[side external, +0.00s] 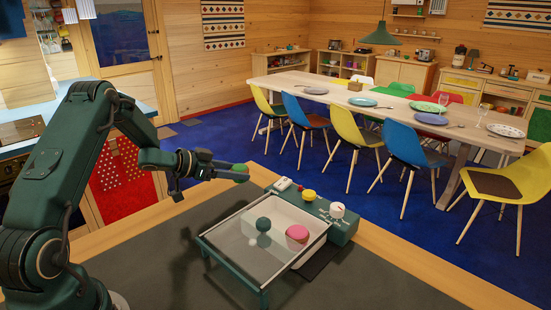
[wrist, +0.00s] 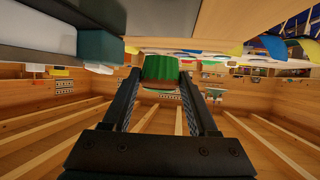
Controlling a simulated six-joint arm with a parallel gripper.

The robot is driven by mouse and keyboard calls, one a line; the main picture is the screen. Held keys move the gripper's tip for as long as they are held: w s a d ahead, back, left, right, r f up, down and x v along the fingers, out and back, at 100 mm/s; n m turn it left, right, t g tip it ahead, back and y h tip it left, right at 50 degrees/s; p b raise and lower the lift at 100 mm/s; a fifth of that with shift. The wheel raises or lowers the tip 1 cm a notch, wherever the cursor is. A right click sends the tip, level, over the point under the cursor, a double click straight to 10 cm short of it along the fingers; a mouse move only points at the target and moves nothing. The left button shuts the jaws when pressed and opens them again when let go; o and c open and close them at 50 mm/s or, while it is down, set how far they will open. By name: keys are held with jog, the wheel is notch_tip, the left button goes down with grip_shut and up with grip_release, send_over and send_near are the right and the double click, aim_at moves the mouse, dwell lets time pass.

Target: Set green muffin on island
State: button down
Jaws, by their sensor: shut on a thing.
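My gripper (side external: 237,172) is stretched out level above the far edge of the dark counter. It is shut on the green muffin (side external: 241,167), which shows as a small green shape at its tip. In the wrist view the green muffin (wrist: 160,68) sits between the two black fingertips, with its ribbed side toward the camera. The muffin is held in the air, clear of the surfaces below. The dark-topped counter with a wooden border (side external: 380,285) fills the foreground; I cannot tell whether it is the island.
A clear-topped case (side external: 230,257) with dark green edges stands on the counter, with a pink item (side external: 297,233) and a dark green knob-like item (side external: 263,224) showing. A green box (side external: 345,227) behind bears small items. A dining table (side external: 400,98) with chairs stands beyond.

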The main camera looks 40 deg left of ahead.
jog(key=shift+f, duration=1.9)
jog(key=shift+f, duration=0.1)
jog(key=shift+c, duration=0.9)
grip_release()
